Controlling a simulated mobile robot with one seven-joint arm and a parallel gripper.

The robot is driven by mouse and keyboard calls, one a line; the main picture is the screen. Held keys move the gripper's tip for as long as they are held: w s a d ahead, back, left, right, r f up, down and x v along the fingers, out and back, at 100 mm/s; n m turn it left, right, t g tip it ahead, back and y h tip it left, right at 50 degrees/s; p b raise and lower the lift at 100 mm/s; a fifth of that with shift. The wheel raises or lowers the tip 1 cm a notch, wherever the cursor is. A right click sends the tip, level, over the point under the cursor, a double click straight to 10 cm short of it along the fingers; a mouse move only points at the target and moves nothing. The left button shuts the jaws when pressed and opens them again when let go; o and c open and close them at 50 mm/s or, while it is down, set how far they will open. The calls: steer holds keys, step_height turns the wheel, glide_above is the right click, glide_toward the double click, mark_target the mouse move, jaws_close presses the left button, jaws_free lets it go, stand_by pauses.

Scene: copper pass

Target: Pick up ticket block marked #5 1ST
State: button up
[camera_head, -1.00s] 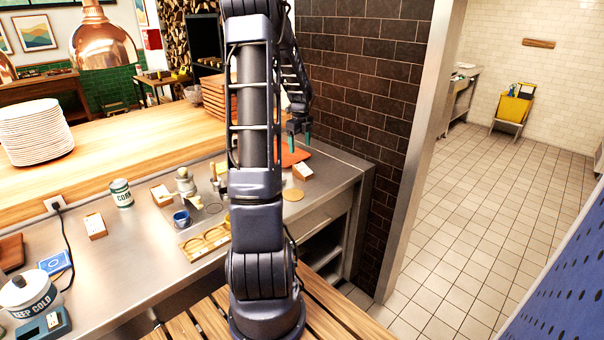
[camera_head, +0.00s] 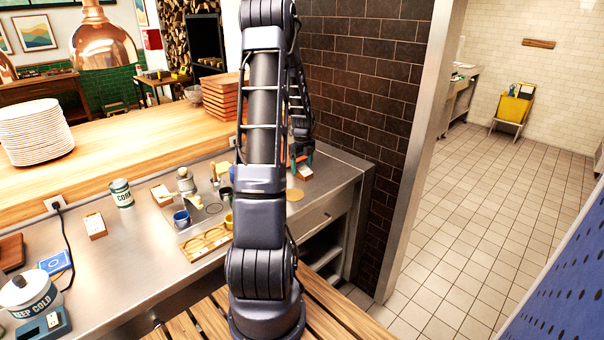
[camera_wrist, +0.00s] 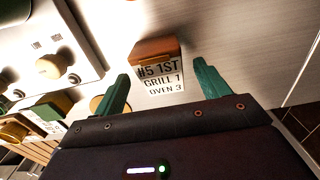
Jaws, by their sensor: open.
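The ticket block marked #5 1ST (camera_wrist: 158,72) is a brown wooden block with a white card that also reads GRILL 1, OVEN 3. In the wrist view it lies on the steel counter, ahead of and between my finger tips. In the head view it shows as a small pale card (camera_head: 304,173) at the right end of the counter. My gripper (camera_head: 301,159) is open above and beside it, its teal fingers apart and empty. The wrist view shows the fingers (camera_wrist: 162,72) on either side of the card; whether they touch it I cannot tell.
Two other ticket blocks stand on the counter, one at left (camera_head: 96,226) and one near the middle (camera_head: 162,194). A round cork disc (camera_head: 294,195), a blue cup (camera_head: 181,219) and a wooden tray (camera_head: 205,241) are nearby. A dark brick wall (camera_head: 360,90) rises behind the counter's right end.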

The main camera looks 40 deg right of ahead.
steer(key=shift+f, duration=0.85)
steer(key=c, duration=1.1)
